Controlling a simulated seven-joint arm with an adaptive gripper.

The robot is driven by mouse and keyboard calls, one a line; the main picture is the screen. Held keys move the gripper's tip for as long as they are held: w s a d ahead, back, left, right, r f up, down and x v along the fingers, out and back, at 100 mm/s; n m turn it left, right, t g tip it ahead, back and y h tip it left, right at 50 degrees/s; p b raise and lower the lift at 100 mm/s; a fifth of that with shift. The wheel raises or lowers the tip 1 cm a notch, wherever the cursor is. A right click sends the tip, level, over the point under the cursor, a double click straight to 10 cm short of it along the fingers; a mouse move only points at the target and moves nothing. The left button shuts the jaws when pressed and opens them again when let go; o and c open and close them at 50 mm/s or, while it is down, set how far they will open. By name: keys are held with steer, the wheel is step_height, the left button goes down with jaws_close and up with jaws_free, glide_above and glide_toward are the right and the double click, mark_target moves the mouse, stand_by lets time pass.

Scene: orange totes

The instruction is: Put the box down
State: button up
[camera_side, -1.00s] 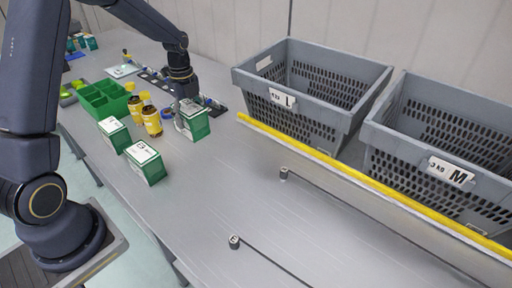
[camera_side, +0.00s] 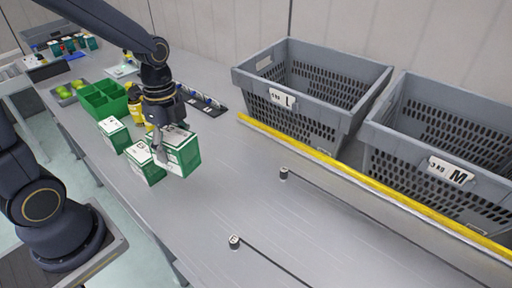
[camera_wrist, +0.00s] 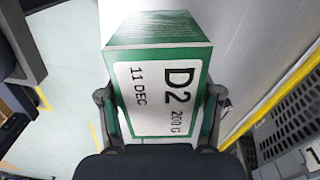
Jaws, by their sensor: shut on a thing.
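My gripper (camera_side: 170,143) is shut on a green and white box (camera_side: 184,157). In the side view the box hangs over the grey table, just right of another green and white box, and seems raised a little; the gap under it is hard to judge. In the wrist view the held box (camera_wrist: 160,88) sits between my two fingers (camera_wrist: 160,108). Its label reads "D2", "200 G" and "11 DEC". The held box partly hides the similar box (camera_side: 143,166) beside it.
Another green and white box (camera_side: 114,135) stands farther left. A green divided tray (camera_side: 103,100) and a yellow bottle (camera_side: 136,110) are behind. Grey crates marked L (camera_side: 300,115) and M (camera_side: 430,185) stand beyond a yellow-edged rail (camera_side: 340,165). The table's front middle is mostly clear.

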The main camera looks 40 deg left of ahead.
steer(key=s+d+m, duration=0.2)
steer(key=d, duration=0.4)
steer(key=w+d+f, duration=0.1)
steer(key=w+f, duration=0.2)
steer(key=w, duration=0.1)
steer(key=w+f, duration=0.2)
steer(key=w, duration=0.2)
steer(key=w+d+f, duration=0.1)
steer(key=w+f, duration=0.2)
steer(key=w, duration=0.1)
steer(key=shift+w+d+f, duration=0.3)
steer(key=shift+w, duration=0.1)
steer(key=shift+w+f, duration=0.15)
steer(key=shift+f, duration=0.8)
steer(key=shift+w+f, duration=0.15)
steer(key=shift+f, duration=0.75)
steer(key=shift+f, duration=0.1)
steer(key=o, duration=1.2)
steer(key=shift+o, duration=0.2)
